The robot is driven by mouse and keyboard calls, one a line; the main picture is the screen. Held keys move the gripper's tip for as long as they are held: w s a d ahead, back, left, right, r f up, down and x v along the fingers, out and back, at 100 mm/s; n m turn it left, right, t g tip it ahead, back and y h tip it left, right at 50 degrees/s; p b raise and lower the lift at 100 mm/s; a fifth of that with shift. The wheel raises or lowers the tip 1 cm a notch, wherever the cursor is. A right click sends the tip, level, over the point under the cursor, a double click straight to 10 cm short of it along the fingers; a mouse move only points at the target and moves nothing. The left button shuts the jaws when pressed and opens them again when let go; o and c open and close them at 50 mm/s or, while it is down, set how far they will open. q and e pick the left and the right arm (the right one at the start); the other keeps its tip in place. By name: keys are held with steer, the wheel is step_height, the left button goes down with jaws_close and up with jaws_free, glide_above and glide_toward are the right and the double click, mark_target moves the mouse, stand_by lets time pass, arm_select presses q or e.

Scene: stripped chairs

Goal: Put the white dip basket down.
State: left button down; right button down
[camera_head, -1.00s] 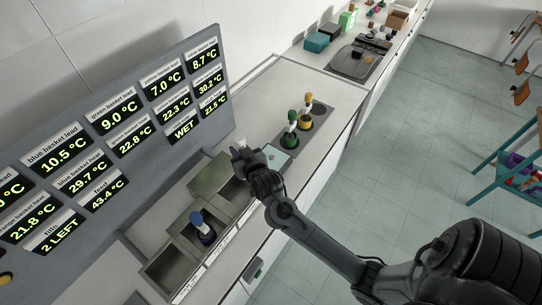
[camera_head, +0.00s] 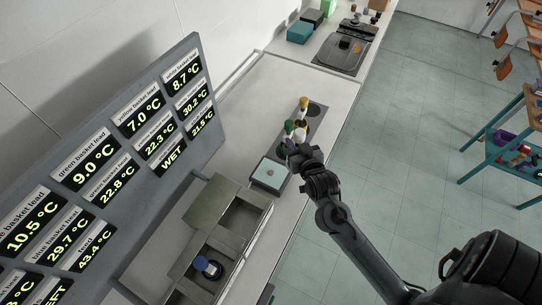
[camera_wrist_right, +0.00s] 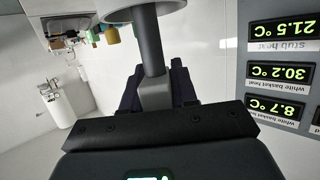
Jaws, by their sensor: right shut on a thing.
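My right gripper (camera_head: 300,152) is over the dark rest plate (camera_head: 316,125) on the counter, shut on the white dip basket (camera_head: 300,135). In the right wrist view the basket's pale round end (camera_wrist_right: 140,12) shows at the top edge, with its dark grey stem (camera_wrist_right: 151,55) running down into the jaws. The green-topped basket (camera_head: 289,127) stands close beside it at the left, and the yellow-topped basket (camera_head: 304,103) stands behind it. The gripper hides part of the plate, and I cannot tell whether the white basket touches it. My left gripper is not in view.
A pale teal square device (camera_head: 269,174) lies just left of the gripper. Open metal wells (camera_head: 235,222) hold a blue-topped basket (camera_head: 208,267). A display board (camera_head: 110,165) stands along the wall.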

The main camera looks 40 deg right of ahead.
steer(key=w+a+f+p, duration=0.1)
steer(key=w+a+f, duration=0.3)
steer(key=w+f, duration=0.3)
steer(key=shift+a+f, duration=0.35)
steer(key=shift+f, duration=0.6)
steer(key=shift+f, duration=0.15)
steer(key=c, duration=0.9)
jaws_free()
